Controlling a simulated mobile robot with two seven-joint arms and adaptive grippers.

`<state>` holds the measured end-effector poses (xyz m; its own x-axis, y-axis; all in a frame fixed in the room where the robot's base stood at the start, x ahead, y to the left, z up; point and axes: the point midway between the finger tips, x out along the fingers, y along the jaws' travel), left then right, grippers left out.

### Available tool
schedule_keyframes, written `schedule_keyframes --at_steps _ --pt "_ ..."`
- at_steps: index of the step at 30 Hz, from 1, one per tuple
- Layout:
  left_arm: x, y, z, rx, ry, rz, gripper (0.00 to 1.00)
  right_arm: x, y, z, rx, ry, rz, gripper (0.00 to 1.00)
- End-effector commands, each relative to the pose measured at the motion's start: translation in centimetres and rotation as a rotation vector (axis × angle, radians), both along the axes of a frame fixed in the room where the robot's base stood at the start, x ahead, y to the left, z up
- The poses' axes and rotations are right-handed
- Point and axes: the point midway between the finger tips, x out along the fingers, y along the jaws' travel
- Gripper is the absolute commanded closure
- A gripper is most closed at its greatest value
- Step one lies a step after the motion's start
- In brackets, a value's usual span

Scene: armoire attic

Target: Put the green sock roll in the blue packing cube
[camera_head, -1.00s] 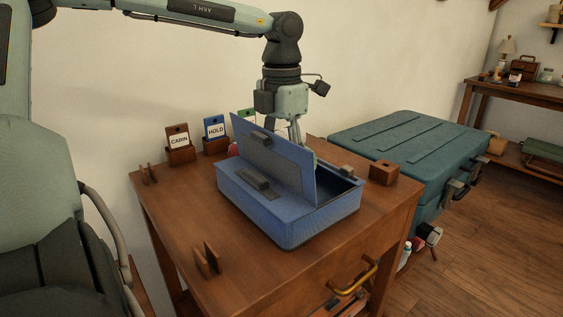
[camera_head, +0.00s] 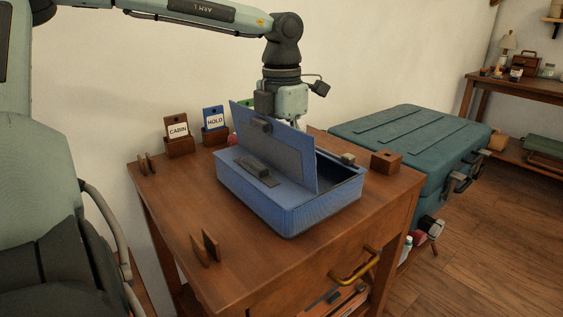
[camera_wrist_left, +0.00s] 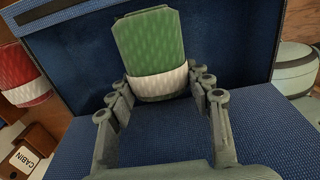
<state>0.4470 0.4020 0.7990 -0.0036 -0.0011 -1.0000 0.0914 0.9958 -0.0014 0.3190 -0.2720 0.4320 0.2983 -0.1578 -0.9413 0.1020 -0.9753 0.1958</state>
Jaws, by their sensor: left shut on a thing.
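The blue packing cube (camera_head: 290,215) stands on the wooden cabinet, with its divided lid flap (camera_head: 275,148) raised and an opening behind it. My left gripper (camera_wrist_left: 158,88) is shut on the green sock roll (camera_wrist_left: 148,42), which has a white band. In the wrist view the roll is between the fingertips, over the cube's dark blue fabric (camera_wrist_left: 80,50). In the head view the gripper points down behind the raised flap, which hides its fingers and the roll. I cannot tell whether the roll touches the cube's floor. My right gripper is not in view.
CABIN (camera_head: 178,133) and HOLD (camera_head: 214,123) tag holders stand behind the cube. A red-and-white roll (camera_wrist_left: 22,80) lies beside it in the wrist view. A small wooden block (camera_head: 386,161) is at the right. A teal trunk (camera_head: 410,140) stands beyond. The cabinet's front left is mostly clear.

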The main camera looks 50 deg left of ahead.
Motion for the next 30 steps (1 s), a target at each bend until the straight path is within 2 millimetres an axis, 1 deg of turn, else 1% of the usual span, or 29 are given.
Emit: schedule_keyframes --at_steps 5,6,11,20,23,26,30 --pt "0.0 0.0 -0.6 0.0 0.0 0.0 0.78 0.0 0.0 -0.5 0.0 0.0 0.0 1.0" --pt "0.0 0.0 -0.4 0.0 0.0 0.0 0.46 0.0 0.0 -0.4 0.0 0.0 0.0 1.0" --pt "0.0 0.0 -0.5 0.0 0.001 0.0 0.26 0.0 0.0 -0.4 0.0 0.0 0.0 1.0" --pt "0.0 0.0 -0.5 -0.001 0.001 0.0 0.26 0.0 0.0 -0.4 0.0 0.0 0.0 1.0" --pt "0.0 0.0 0.1 0.0 -0.001 0.0 0.26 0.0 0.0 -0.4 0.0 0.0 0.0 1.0" --pt "0.1 0.0 1.5 0.002 -0.003 0.001 0.26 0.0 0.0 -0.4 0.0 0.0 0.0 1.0" --pt "0.1 0.0 4.5 0.002 -0.004 0.002 0.26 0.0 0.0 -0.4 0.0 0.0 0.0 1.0"
